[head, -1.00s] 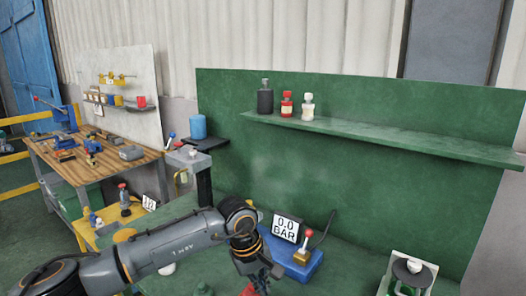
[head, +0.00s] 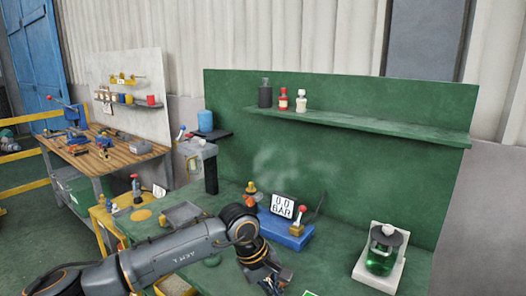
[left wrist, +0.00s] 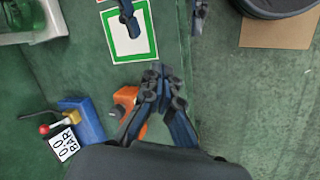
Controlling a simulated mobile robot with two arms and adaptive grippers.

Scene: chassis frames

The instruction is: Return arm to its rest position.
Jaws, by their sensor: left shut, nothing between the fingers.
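My left arm comes in from the left in the head view. Its gripper (head: 275,282) is above the green bench near the bottom edge, partly cut off. In the left wrist view its fingers (left wrist: 160,75) are together with nothing held. An orange object (left wrist: 125,97) shows beside and partly behind these fingers; I cannot tell what it is. Two dark blue fingertips, apparently my right gripper (left wrist: 164,14), are spread apart at the top of the left wrist view with nothing between them. My right arm is outside the head view.
A blue box with a "0.0 BAR" display (head: 284,205) stands on the green bench (head: 335,248). A jar of green liquid (head: 382,250) stands on a white base at right. A green-framed white card (left wrist: 129,32) lies flat. A wooden workbench (head: 110,158) is at left.

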